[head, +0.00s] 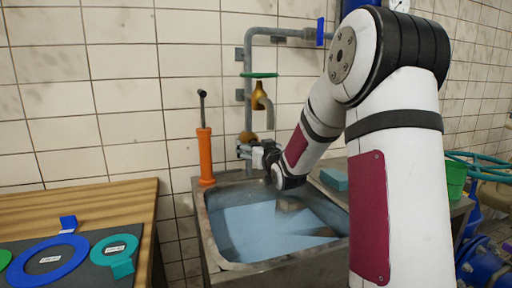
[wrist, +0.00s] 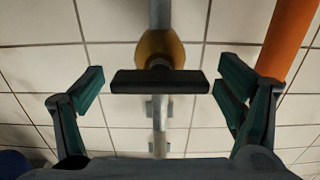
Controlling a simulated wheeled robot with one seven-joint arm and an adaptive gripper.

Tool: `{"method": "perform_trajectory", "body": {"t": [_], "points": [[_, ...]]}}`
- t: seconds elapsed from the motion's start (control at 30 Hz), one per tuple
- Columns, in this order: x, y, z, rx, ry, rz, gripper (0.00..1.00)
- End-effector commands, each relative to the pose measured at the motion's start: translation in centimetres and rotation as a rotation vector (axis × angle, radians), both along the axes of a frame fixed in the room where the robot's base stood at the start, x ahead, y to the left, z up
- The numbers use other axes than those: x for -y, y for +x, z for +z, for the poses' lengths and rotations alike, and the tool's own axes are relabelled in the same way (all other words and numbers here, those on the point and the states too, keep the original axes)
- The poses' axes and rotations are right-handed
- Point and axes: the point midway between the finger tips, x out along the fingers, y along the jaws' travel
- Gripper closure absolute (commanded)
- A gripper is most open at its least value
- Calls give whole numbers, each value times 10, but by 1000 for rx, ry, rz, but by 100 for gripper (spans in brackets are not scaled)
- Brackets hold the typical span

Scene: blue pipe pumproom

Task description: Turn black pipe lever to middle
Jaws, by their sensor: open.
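The black pipe lever (wrist: 160,82) shows in the wrist view as a dark bar lying crosswise to the grey pipe, in front of a brass valve body (wrist: 160,47). My gripper (wrist: 162,92) is open, with one green-padded finger beyond each end of the lever. I see gaps between the fingers and the lever, and nothing is held. In the head view my gripper (head: 247,151) is at the wall pipe, just below the brass valve body (head: 247,137). The lever cannot be made out there. Its distance from the fingertips is hard to tell.
An orange-handled tool (head: 205,150) stands left of the gripper. A brass tap (head: 260,98) with a green handle is above it. A sink (head: 215,240) lies below. A wooden table (head: 80,200) with coloured rings is at left. A green bucket (head: 456,180) is at right.

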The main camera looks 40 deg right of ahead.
Motion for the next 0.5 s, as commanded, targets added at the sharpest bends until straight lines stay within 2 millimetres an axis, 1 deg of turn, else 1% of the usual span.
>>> {"method": "perform_trajectory", "body": {"t": [0.03, 0.23, 0.27, 0.5], "points": [[0, 0, 0, 0, 0, 0, 13], [0, 0, 0, 0, 0, 0, 59], [0, 0, 0, 0, 0, 0, 62], [0, 0, 0, 3, 10, 0, 62]]}}
